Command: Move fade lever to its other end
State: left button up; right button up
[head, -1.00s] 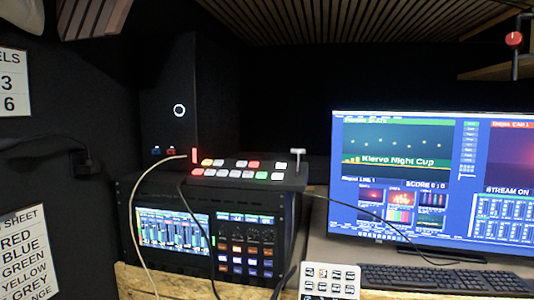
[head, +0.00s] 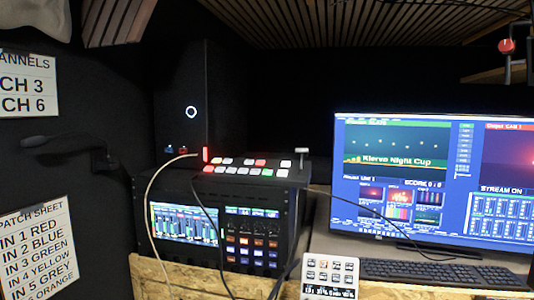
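The fade lever (head: 301,151) is a small pale T-shaped handle. It stands up at the right end of the video switcher (head: 290,173), a dark slab with rows of white and red lit buttons. The switcher sits on top of a black rack case (head: 291,215). I cannot tell from this angle which end of its travel the lever is at. Neither of my grippers shows in the head view.
Cables (head: 153,185) hang over the rack front. A monitor (head: 430,180), a keyboard (head: 440,273) and a small button pad (head: 331,275) are to the right. A dark box (head: 182,90) stands behind the switcher at left. A red knob (head: 506,46) is at upper right.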

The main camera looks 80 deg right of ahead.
aim_at(301, 151)
jog(key=k, duration=0.4)
jog(key=z, duration=1)
